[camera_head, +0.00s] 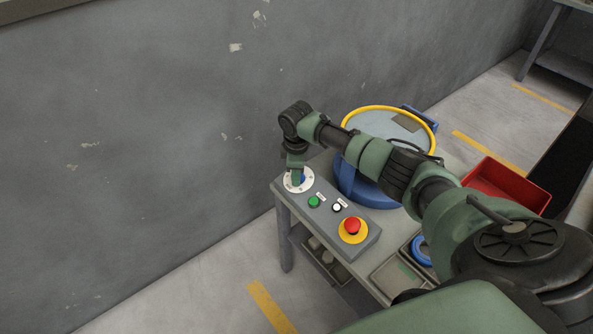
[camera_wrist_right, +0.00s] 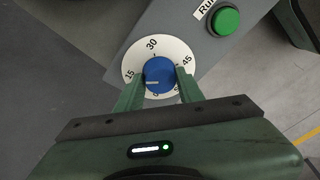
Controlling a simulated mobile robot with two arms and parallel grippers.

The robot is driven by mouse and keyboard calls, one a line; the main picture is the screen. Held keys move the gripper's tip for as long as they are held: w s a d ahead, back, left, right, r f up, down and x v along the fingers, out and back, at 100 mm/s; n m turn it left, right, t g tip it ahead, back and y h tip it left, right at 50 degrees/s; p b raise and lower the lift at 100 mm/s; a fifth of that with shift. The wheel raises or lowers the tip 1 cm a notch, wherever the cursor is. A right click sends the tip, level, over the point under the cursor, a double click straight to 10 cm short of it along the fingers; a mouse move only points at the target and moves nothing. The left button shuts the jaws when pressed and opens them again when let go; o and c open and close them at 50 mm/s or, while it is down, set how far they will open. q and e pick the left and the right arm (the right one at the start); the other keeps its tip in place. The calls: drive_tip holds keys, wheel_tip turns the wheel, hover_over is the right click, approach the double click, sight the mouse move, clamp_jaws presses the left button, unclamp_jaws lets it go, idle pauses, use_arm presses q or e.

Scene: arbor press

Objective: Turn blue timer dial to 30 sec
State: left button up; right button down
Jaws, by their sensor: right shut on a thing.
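The blue timer dial (camera_wrist_right: 159,70) sits on a round white plate (camera_wrist_right: 153,46) marked 15, 30 and 45. The dial's white pointer line points left in the right wrist view, close to the 15 mark. My right gripper (camera_wrist_right: 160,73) is shut on the dial, one green finger on each side. In the head view my right gripper (camera_head: 297,177) reaches straight down onto the white plate (camera_head: 306,184) at the left end of the grey control box, hiding most of the dial. My left gripper is not in view.
The grey control box (camera_head: 330,226) also carries a green button (camera_head: 314,201), a white button (camera_head: 337,208) and a red emergency knob (camera_head: 352,226) on yellow. A blue drum-like machine with a yellow rim (camera_head: 374,108) stands behind, beneath my arm. A red bin (camera_head: 505,185) is at right.

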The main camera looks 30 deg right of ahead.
drive_tip(key=m+p, duration=0.5)
drive_tip(key=shift+s+r+t+h, duration=0.1)
drive_tip(key=shift+r+t+h, duration=0.2)
drive_tip(key=shift+t, duration=0.1)
drive_tip(key=m+p, duration=0.2)
drive_tip(key=shift+a+f+m+p, duration=0.1)
drive_tip(key=shift+m+p, duration=0.2)
drive_tip(key=shift+p, duration=0.05)
drive_tip(key=m+h+p, duration=0.1)
drive_tip(key=m+p, duration=0.1)
drive_tip(key=m, duration=0.1)
drive_tip(key=shift+f+t, duration=0.1)
drive_tip(key=shift+t, duration=0.3)
drive_tip(key=shift+f+m+h+p, duration=0.1)
drive_tip(key=shift+m+h+p, duration=0.45)
drive_tip(key=shift+m, duration=1.55)
drive_tip(key=c, duration=0.9)
unclamp_jaws()
